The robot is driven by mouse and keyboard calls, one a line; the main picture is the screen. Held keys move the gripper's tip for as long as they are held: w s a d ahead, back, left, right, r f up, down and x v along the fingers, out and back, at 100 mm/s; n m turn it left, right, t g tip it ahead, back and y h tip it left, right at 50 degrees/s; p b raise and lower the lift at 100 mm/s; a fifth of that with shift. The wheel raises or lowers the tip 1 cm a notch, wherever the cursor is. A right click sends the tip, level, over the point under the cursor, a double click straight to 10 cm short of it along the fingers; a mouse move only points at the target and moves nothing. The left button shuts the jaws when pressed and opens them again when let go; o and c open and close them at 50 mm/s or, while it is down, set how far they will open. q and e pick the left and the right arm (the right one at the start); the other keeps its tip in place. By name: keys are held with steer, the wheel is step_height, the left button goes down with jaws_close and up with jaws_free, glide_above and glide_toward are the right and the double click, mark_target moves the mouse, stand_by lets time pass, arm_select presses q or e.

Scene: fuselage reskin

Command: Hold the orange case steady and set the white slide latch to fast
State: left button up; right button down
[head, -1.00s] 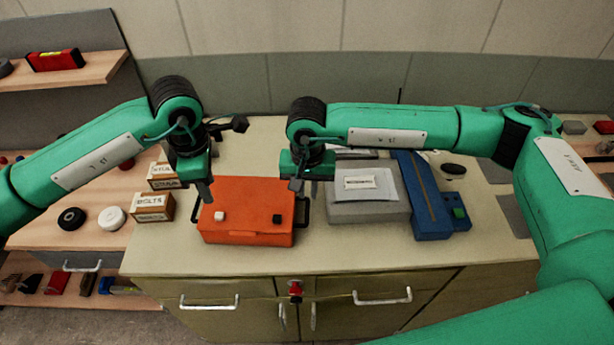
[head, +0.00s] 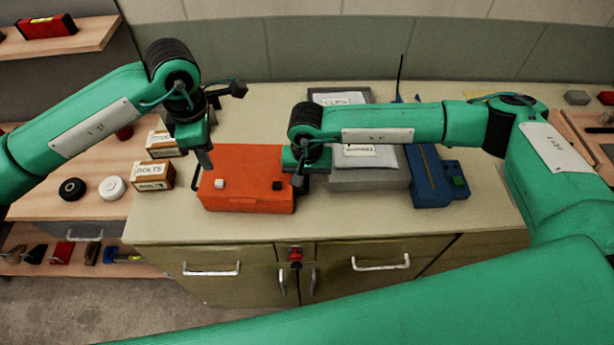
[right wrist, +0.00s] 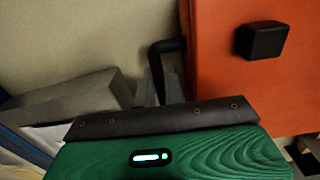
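The orange case (head: 245,198) lies flat on the bench. Its top carries a white slide latch (head: 220,183) on the left and a black block (head: 278,186) on the right. My left gripper (head: 206,160) points down above the case's left part, close behind the white latch; its finger opening cannot be made out. My right gripper (head: 298,182) is low at the case's right side. In the right wrist view its grey fingers (right wrist: 152,86) are at the case's black side handle (right wrist: 167,47); whether they are closed on it cannot be told. The black block (right wrist: 262,40) shows there too.
Boxes marked bolts (head: 153,176) stand to the left, with a white roll (head: 112,188) and a black roll (head: 72,188). Bench top in front of the case is clear.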

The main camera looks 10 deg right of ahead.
arm_select(q)
jaws_close()
steer(key=n+h, duration=0.1)
steer(key=n, duration=1)
steer(key=d+n+h, duration=0.1)
steer(key=n, duration=1)
steer(key=d+n+g+h, duration=0.1)
steer(key=n, duration=1)
steer(key=shift+s+d+n+h, duration=0.2)
steer(key=shift+n+h, duration=0.1)
